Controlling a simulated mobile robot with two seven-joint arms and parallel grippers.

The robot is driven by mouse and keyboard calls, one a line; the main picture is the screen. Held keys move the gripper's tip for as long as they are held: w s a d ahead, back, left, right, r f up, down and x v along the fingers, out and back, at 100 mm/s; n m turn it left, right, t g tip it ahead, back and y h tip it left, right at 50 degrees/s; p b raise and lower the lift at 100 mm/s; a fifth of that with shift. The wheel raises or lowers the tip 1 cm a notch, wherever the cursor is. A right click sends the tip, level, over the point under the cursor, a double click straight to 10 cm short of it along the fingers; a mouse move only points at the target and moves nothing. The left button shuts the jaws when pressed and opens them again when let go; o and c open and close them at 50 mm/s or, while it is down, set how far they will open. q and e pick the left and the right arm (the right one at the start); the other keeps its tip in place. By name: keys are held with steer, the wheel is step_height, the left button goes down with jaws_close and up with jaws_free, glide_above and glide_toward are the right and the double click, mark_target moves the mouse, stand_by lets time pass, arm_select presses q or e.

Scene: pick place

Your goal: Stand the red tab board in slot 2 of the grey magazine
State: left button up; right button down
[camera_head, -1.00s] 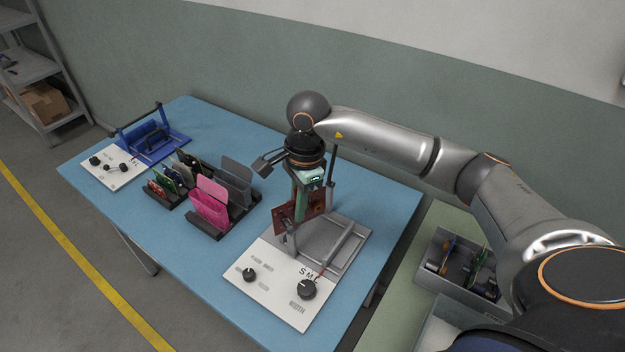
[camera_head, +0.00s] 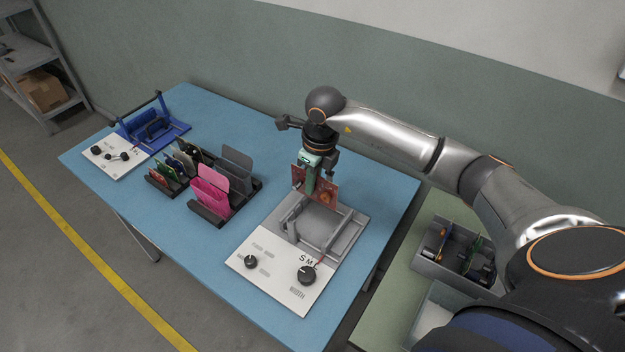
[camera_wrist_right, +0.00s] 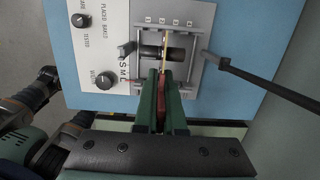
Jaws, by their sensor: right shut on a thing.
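My right gripper (camera_head: 312,188) is shut on the red tab board (camera_head: 328,191) and holds it upright, above the far part of the grey magazine (camera_head: 341,246). The magazine sits on a white panel with two black knobs. In the right wrist view the board (camera_wrist_right: 166,92) shows nearly edge-on between the green fingers of the gripper (camera_wrist_right: 164,100). I cannot tell whether the board's lower edge touches the magazine. My left gripper is not in view.
A rack of small boards (camera_head: 172,174) and a rack with pink and grey plates (camera_head: 209,192) stand left of the magazine. A blue fixture (camera_head: 152,131) is at the far left. A grey bin (camera_head: 448,262) stands to the right. The blue table (camera_head: 225,115) is clear behind the racks.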

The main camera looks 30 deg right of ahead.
mark_target(313, 195)
step_height(313, 195, down, 4)
steer(key=shift+f+b, duration=0.1)
steer(key=shift+b, duration=1.15)
steer(key=shift+f+b, duration=0.55)
steer(key=shift+f, duration=0.1)
steer(key=shift+f, duration=0.25)
steer(key=shift+f+b, duration=0.9)
steer(key=shift+b, duration=0.05)
steer(key=shift+f+b, duration=0.6)
steer(key=shift+f, duration=0.15)
steer(key=shift+f+b, duration=0.65)
steer(key=shift+f, duration=0.15)
